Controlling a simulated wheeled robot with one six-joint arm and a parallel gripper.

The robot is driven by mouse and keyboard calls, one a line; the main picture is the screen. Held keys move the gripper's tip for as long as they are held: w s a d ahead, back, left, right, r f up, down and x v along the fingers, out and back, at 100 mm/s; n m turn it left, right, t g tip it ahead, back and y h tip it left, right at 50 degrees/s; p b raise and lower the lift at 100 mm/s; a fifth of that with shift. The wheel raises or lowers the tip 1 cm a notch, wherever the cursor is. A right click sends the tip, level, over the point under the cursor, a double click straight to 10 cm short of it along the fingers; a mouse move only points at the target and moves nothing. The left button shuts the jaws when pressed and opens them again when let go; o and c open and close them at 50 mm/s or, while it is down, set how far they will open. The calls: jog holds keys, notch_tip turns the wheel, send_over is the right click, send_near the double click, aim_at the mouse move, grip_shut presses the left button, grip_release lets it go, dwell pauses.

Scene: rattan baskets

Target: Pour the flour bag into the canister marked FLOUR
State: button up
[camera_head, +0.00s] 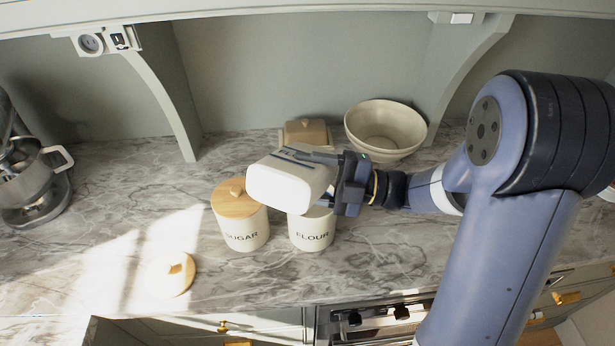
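The white flour bag (285,187) is in my gripper (318,170), tipped on its side with its broad end facing the camera and left. My gripper is shut on it from the right. The canister marked FLOUR (312,234) stands upright on the counter below the bag. The bag hides most of its top, so I cannot see inside it or tell whether flour is falling. A loose wooden lid with a knob (172,274) lies on the counter at the lower left.
The SUGAR canister (243,228) with its wooden lid stands just left of the FLOUR canister. A beige bowl (385,130) and a tan lidded dish (305,131) stand behind. A stand mixer (32,185) is at far left.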

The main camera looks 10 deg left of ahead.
jog(key=shift+w+d+r+m+t+y, duration=0.2)
jog(key=shift+w+r+m, duration=0.25)
jog(key=shift+m, duration=0.35)
jog(key=shift+w+d+r+m+t+y, duration=0.15)
jog(key=shift+w+r+m+y, duration=0.25)
jog(key=shift+m, duration=0.4)
dwell(0.8)
jog(key=shift+a, duration=0.1)
jog(key=n+h, duration=0.1)
jog(key=n, duration=0.1)
jog(key=w+f+n+g, duration=0.1)
jog(key=n, duration=0.1)
jog(key=shift+d+h, duration=0.2)
jog(key=shift+h, duration=0.2)
jog(key=n, duration=0.1)
jog(key=w+f+n+h, duration=0.1)
jog(key=n, duration=0.1)
jog(key=shift+d, duration=0.1)
jog(key=n, duration=0.2)
jog(key=f+n+h+b, duration=0.1)
jog(key=n, duration=0.1)
jog(key=f+n+t+h, duration=0.1)
jog(key=n, duration=0.1)
jog(key=shift+s, duration=0.4)
